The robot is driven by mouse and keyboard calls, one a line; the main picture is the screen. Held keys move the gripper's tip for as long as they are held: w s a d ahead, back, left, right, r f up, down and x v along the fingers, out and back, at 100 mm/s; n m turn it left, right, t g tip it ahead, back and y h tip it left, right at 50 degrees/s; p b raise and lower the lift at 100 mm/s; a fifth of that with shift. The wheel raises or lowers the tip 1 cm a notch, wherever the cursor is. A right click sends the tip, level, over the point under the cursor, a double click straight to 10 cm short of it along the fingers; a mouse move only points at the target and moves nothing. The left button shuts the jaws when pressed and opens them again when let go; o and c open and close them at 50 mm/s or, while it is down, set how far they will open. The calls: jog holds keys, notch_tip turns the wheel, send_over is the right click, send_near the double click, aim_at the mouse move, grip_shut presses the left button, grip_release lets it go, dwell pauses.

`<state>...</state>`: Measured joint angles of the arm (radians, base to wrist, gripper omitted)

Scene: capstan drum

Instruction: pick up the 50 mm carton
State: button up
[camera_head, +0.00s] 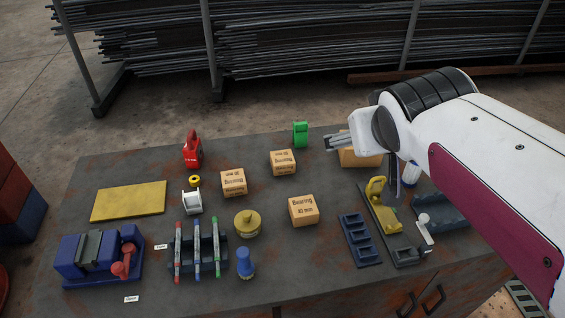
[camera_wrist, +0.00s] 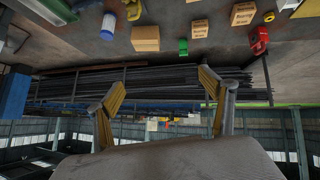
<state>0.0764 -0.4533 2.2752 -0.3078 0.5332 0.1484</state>
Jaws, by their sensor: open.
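Four-sided brown cartons marked "Bearing" stand on the dark workbench (camera_head: 330,250). The front carton (camera_head: 303,211) seems to read 40 mm. A left carton (camera_head: 233,183) and a middle carton (camera_head: 283,162) have size marks too small to read. Another carton (camera_head: 360,159) is partly hidden behind my gripper (camera_head: 334,141), its label not visible. I cannot tell which is the 50 mm one. My gripper is open and empty, above the back right of the bench. In the wrist view its spread fingers (camera_wrist: 160,88) point toward the rack, with the cartons beyond, one plain carton (camera_wrist: 145,39) nearest.
A green object (camera_head: 300,134) and a red object (camera_head: 193,150) stand at the back. A pipe rack stands behind.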

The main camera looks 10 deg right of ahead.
jog(key=w+d+r+t, duration=0.3)
jog(key=w+r, duration=0.2)
jog(key=w, duration=0.7)
jog(key=w+n+t+y, duration=0.3)
jog(key=w+n+y, duration=0.3)
jog(key=w, duration=1.6)
jog(key=w+a+f+n+g+y, duration=0.1)
jog(key=w+f+n+y, duration=0.1)
jog(key=w+f+n, duration=0.35)
jog(key=s+f+g+y, duration=0.2)
jog(key=s+f+g, duration=0.1)
jog(key=f, duration=0.6)
jog(key=s+f+n+g+y, duration=0.1)
jog(key=s+f+g+y, duration=0.2)
jog(key=f, duration=0.6)
jog(key=s+a+f+n+g+y, duration=0.1)
jog(key=s+f+g+y, duration=0.1)
jog(key=f, duration=0.7)
jog(key=shift+s+f+n+g, duration=0.15)
jog(key=shift+s+g, duration=0.15)
jog(key=shift+s, duration=0.2)
jog(key=shift+s+f+n+g, duration=0.1)
jog(key=shift+s+g, duration=0.2)
jog(key=shift+s, duration=0.15)
